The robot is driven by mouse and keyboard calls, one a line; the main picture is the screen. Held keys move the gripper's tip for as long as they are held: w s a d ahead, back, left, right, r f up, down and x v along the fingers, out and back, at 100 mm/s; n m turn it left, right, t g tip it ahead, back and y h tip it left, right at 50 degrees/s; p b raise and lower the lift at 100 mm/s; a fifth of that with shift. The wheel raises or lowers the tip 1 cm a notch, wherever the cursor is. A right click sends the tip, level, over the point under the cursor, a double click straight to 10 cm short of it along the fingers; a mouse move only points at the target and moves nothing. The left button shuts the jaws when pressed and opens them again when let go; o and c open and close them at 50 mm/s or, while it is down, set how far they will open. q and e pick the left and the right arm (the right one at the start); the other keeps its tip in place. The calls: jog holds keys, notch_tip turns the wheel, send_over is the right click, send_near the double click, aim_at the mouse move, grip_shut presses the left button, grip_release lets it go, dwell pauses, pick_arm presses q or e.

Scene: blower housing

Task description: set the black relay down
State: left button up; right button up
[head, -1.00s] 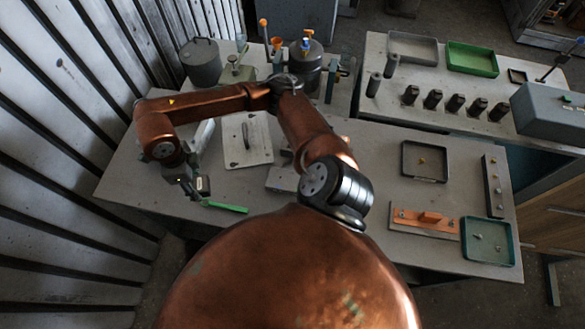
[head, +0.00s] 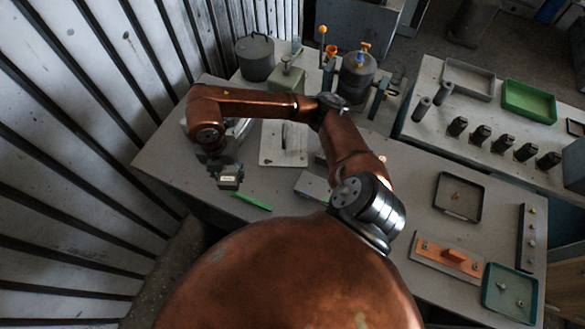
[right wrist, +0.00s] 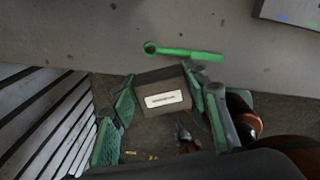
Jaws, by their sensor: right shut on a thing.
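The black relay (right wrist: 163,92) is a dark box with a white label, seen in the right wrist view between the green-padded fingers of my right gripper (right wrist: 162,108). The gripper is shut on it. In the head view, my right gripper (head: 226,172) hangs near the front left of the grey table (head: 180,150), with the relay (head: 229,183) and its label at its lower end. In the right wrist view, dark floor shows around the relay, past the table edge. The relay's underside is hidden. My left gripper is not in view.
A green wrench-like tool (head: 252,202) lies at the table's front edge, close to the relay. A white plate (head: 284,144) lies behind. Slatted metal panels (head: 70,130) rise at left.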

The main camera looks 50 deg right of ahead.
jog(key=s+d+f, duration=0.1)
jog(key=d+f, duration=0.3)
jog(key=d, duration=0.5)
jog(key=p, duration=0.1)
send_over(268, 172)
jog(key=f, duration=0.2)
jog(key=a+f, duration=0.1)
jog(key=f, duration=0.1)
jog(key=shift+f, duration=0.3)
jog(key=shift+d+f, duration=0.35)
jog(key=f, duration=0.3)
jog(key=shift+d+f+p, duration=0.25)
jog(key=shift+f+p, duration=0.1)
jog(key=shift+p, duration=0.05)
jog(key=o, duration=0.7)
jog(key=shift+f, duration=0.15)
jog(key=o, duration=0.5)
